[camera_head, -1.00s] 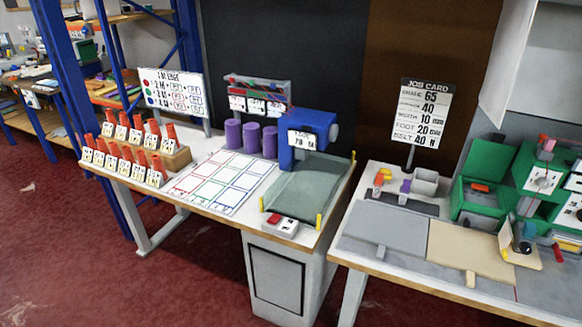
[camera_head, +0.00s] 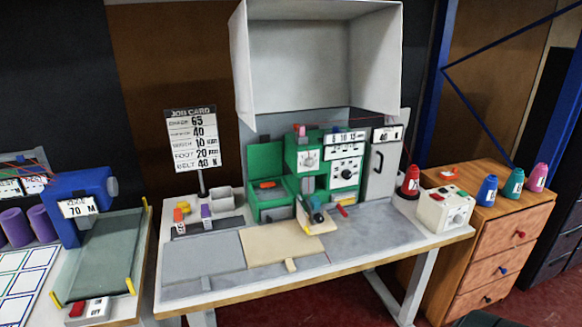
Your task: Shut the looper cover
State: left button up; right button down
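A green sewing machine (camera_head: 303,158) with dials on its front stands on the right-hand table. At its left is a green open-topped box section (camera_head: 270,210) with an orange piece (camera_head: 265,185) inside. A green panel (camera_head: 265,159), which looks like the looper cover, stands upright at the back of this section, so the section is open. Neither of my grippers is clearly in view.
The grey-topped table (camera_head: 200,258) has a beige board (camera_head: 280,246) in front of the machine. A job card (camera_head: 192,138) and grey bins (camera_head: 222,199) stand left. A white device (camera_head: 445,209) and colored cones stand right. A blue machine (camera_head: 80,190) is far left.

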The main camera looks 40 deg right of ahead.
aim_at(264, 159)
jog(key=z, duration=1.05)
jog(key=i+l+u, duration=0.25)
jog(key=i+l, duration=0.65)
